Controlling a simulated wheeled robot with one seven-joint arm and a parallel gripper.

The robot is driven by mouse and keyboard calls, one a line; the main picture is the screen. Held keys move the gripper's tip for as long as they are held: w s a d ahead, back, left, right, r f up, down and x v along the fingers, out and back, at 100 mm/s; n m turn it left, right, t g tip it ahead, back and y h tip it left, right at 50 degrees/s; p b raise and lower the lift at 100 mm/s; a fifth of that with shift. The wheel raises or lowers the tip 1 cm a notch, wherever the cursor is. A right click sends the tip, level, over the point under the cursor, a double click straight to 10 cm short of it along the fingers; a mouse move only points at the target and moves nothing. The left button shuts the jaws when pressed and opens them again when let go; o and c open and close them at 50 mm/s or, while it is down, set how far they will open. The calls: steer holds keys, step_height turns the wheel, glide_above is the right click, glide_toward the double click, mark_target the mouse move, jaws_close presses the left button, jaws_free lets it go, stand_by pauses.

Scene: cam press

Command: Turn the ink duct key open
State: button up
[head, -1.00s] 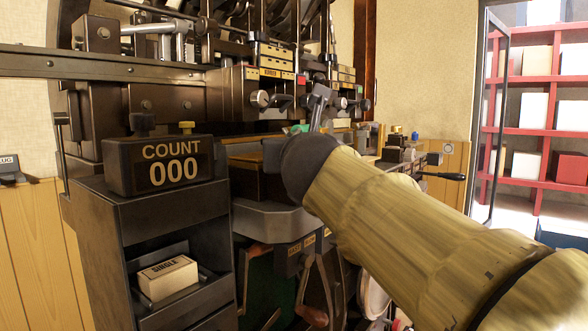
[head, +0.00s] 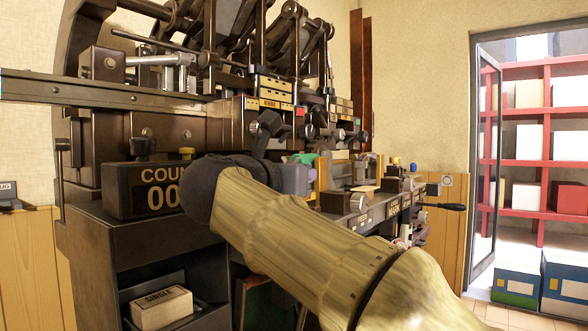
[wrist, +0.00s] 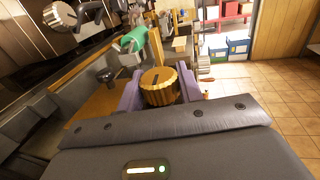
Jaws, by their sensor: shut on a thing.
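A ribbed brass knob (wrist: 160,86) with a dark line across its top sits between the two purple fingers of my gripper (wrist: 161,92). My gripper is shut on this knob, and the fingers touch it from both sides. No label shows on the knob, so I cannot tell for certain that it is the ink duct key. In the head view one purple finger (head: 294,180) shows past my forearm, which hides the rest of the grip. The press (head: 180,125) stands behind and to the left.
A green cylinder (wrist: 134,39), a dark knob (wrist: 107,75) and a silver knurled knob (wrist: 60,16) are close by. The counter box (head: 125,190) is partly behind my wrist. Blue boxes (head: 568,285) stand by the door, with free tiled floor in front.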

steer(key=shift+m+g+h+p, duration=0.8)
steer(key=shift+m+h, duration=0.2)
steer(key=shift+h, duration=0.4)
steer(key=o, duration=1)
steer(key=p+v, duration=0.3)
steer(key=v, duration=1.4)
steer(key=shift+a, duration=0.25)
